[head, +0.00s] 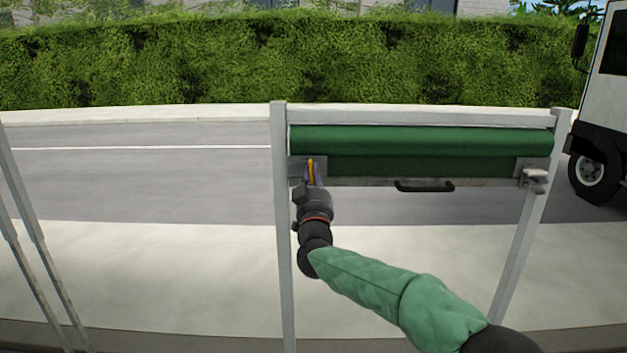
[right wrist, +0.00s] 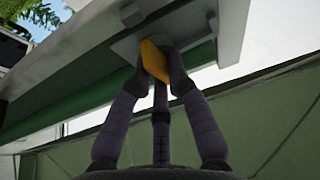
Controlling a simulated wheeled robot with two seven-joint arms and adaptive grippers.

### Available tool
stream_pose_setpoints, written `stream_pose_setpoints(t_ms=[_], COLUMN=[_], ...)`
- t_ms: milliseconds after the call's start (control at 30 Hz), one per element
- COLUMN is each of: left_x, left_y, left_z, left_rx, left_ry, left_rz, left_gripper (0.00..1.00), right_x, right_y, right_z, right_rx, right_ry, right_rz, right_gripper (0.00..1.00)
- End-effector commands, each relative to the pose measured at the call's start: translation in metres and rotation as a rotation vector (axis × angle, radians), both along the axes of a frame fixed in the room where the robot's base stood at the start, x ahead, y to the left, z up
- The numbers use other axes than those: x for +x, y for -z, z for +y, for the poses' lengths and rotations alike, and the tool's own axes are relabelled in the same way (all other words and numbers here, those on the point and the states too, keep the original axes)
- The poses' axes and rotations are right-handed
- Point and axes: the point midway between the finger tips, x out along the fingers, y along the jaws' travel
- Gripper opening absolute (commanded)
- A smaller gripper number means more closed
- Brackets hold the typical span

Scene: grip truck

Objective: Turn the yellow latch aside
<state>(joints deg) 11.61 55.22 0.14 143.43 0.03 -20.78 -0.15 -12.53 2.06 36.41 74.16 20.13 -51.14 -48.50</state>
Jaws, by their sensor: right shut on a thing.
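The yellow latch (head: 311,170) sits at the left end of the green rolled shutter (head: 420,140), by the left post of the frame. My right gripper (head: 313,178) reaches up to it from below and is shut on it. In the right wrist view, the latch (right wrist: 155,62) is between the fingertips of my right gripper (right wrist: 158,75), against a grey plate (right wrist: 128,45). The fingers hide part of the latch. My left gripper is not in view.
A black handle (head: 424,186) is on the shutter's lower bar. A grey latch fitting (head: 535,178) is at its right end. Metal posts (head: 282,240) stand on both sides. A white truck (head: 604,100) is at the far right. The pavement below the shutter is clear.

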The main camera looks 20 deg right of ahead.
Motion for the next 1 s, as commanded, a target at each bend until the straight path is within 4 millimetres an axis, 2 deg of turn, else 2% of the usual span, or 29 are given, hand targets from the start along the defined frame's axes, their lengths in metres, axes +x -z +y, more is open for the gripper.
stream_pose_setpoints(t_ms=[300,800,833,900,1000], left_x=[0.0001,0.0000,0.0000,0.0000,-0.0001], left_y=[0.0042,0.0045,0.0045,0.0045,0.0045], left_z=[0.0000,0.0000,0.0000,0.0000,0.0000], left_rx=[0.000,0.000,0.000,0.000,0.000], left_ry=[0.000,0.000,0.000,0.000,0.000], left_rz=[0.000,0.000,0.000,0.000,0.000], left_gripper=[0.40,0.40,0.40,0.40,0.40], right_x=[0.0008,0.0008,0.0008,0.0008,0.0006], right_y=[0.0035,0.0035,0.0035,0.0033,0.0025], right_z=[0.0018,0.0017,0.0017,0.0016,0.0014], right_rx=[0.096,0.113,0.113,0.112,0.112], right_ry=[-0.002,-0.002,-0.003,-0.002,-0.002], right_rz=[-0.022,-0.026,-0.026,-0.027,-0.028], right_gripper=[0.00,0.00,0.26,0.41,0.41])
